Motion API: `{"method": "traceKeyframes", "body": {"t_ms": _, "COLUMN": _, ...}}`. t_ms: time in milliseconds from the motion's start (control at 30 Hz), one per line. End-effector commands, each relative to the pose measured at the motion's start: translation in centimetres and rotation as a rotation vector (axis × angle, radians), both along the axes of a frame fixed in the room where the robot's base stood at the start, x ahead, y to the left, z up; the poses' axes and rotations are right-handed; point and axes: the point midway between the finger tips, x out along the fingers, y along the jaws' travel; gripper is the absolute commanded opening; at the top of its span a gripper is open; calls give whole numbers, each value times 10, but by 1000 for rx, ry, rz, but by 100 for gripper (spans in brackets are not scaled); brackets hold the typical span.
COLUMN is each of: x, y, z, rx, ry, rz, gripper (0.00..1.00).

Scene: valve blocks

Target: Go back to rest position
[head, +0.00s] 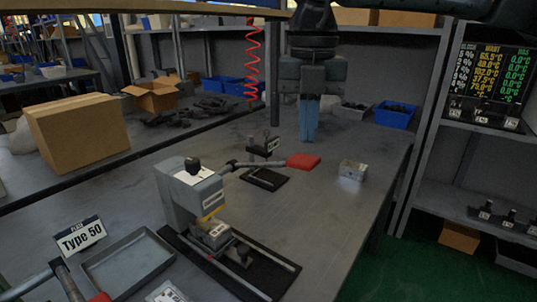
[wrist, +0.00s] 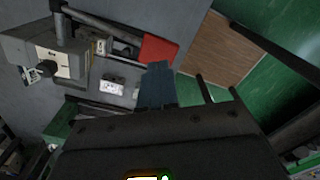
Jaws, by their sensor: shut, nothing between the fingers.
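My gripper (head: 308,138) hangs over the back right part of the grey workbench (head: 340,215) in the head view. Its blue fingers point down and are together, with nothing between them. The fingers also show in the wrist view (wrist: 157,80). A metal valve block (head: 352,170) rests on the bench to the right of and below my gripper in the head view. A grey machine (head: 190,195) with a red-ended lever (head: 303,161) stands left of it. Another block (head: 213,232) sits at the machine's front.
A "Type 50" sign (head: 80,237) and a grey tray (head: 125,262) are at the front left. A cardboard box (head: 78,130) stands behind them. A small black stand (head: 264,177) is near the lever. Blue bins (head: 394,115) line the back. A shelf with a display (head: 490,75) is at right.

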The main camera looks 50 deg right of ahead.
Motion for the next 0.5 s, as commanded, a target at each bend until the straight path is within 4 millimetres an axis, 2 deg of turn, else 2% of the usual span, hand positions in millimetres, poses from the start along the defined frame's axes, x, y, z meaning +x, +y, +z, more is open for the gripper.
{"method": "traceKeyframes", "body": {"t_ms": 133, "x": 0, "y": 0, "z": 11, "rx": 1, "ry": 1, "rz": -1, "gripper": 0}}
{"method": "traceKeyframes", "body": {"t_ms": 500, "x": 0, "y": 0, "z": 11, "rx": 1, "ry": 1, "rz": 0, "gripper": 0}}
